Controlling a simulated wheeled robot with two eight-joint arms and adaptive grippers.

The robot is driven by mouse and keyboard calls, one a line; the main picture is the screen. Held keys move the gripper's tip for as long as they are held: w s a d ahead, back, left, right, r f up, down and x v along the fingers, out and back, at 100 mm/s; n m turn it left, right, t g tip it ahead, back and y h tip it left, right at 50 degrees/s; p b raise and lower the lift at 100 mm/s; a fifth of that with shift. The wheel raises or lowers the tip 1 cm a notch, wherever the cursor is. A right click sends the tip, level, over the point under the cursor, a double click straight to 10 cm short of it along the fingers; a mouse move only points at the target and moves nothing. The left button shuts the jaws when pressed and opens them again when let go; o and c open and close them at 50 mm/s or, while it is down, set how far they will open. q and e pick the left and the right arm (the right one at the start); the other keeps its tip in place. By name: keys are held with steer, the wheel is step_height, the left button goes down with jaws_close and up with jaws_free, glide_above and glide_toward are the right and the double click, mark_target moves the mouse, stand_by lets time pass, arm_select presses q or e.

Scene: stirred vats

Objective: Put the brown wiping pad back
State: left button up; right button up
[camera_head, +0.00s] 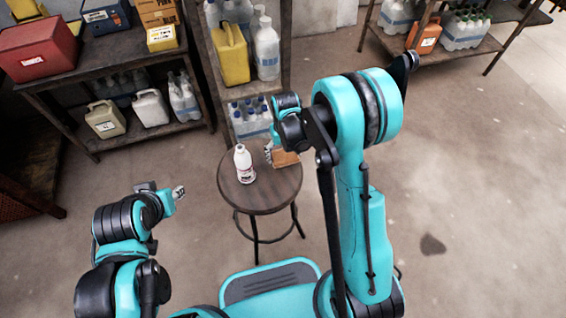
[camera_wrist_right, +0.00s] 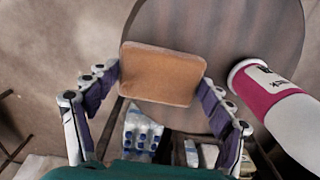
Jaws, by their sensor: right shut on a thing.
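The brown wiping pad (camera_head: 286,158) is at the far right part of the round stool top (camera_head: 262,196). In the right wrist view the pad (camera_wrist_right: 160,75) sits between the two fingers of my right gripper (camera_wrist_right: 160,82), which is shut on its side edges. The pad appears over the stool top (camera_wrist_right: 235,40); I cannot tell whether it touches the surface. In the head view my right gripper (camera_head: 270,150) is partly hidden by its arm. My left gripper (camera_head: 178,192) is empty, left of the stool; its finger opening is too small to judge.
A white bottle with a red label (camera_head: 244,164) stands on the stool, left of the pad; it also shows close beside my right gripper in the wrist view (camera_wrist_right: 290,115). A shelf with a yellow jug (camera_head: 232,57) and bottles stands behind. Floor (camera_head: 470,190) at right is clear.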

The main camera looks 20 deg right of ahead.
mark_target(283, 161)
steer(key=shift+w+a+f, duration=0.1)
steer(key=shift+a+f, duration=0.1)
steer(key=shift+f, duration=0.3)
step_height(283, 161, down, 4)
steer(key=shift+r+b, duration=0.25)
steer(key=shift+b, duration=0.9)
steer(key=shift+r, duration=0.15)
steer(key=o, duration=1.2)
steer(key=shift+c, duration=0.2)
